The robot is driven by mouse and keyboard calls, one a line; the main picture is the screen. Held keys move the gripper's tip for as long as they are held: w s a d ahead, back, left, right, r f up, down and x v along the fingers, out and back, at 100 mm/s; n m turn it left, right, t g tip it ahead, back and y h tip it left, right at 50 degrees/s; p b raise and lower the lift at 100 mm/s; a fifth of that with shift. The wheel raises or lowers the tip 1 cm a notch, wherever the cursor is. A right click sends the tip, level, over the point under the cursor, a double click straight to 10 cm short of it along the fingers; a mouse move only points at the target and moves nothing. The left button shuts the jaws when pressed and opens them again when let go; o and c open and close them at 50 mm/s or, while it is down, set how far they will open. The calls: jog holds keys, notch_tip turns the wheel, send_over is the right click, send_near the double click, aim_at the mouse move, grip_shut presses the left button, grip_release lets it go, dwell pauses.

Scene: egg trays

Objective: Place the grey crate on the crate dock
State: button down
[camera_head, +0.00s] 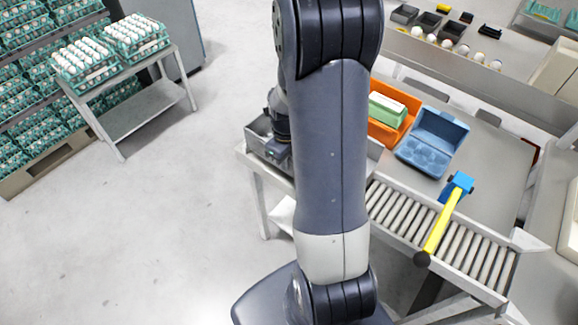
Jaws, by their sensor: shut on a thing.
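The grey crate (256,128) shows at the left end of the metal table (246,158), mostly behind my arm. Its left part is visible; its right part is hidden, so I cannot tell whether it rests fully on the table or is held just above it. My gripper (277,150) is at the crate, shut on it, with the fingertips largely hidden. No clearly marked crate dock can be made out; my arm covers much of that end of the table.
An orange crate (376,130) holds a green and white carton (387,108). Beside it is an open blue egg box (436,128). A side table (138,106) with egg trays stands left; floor between is clear.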

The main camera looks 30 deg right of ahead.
jog(key=shift+f, duration=2.25)
jog(key=shift+f, duration=0.15)
jog(key=c, duration=1.6)
grip_release()
jog(key=shift+o, duration=0.2)
notch_tip(320, 180, up, 12)
jog(key=shift+r, duration=0.2)
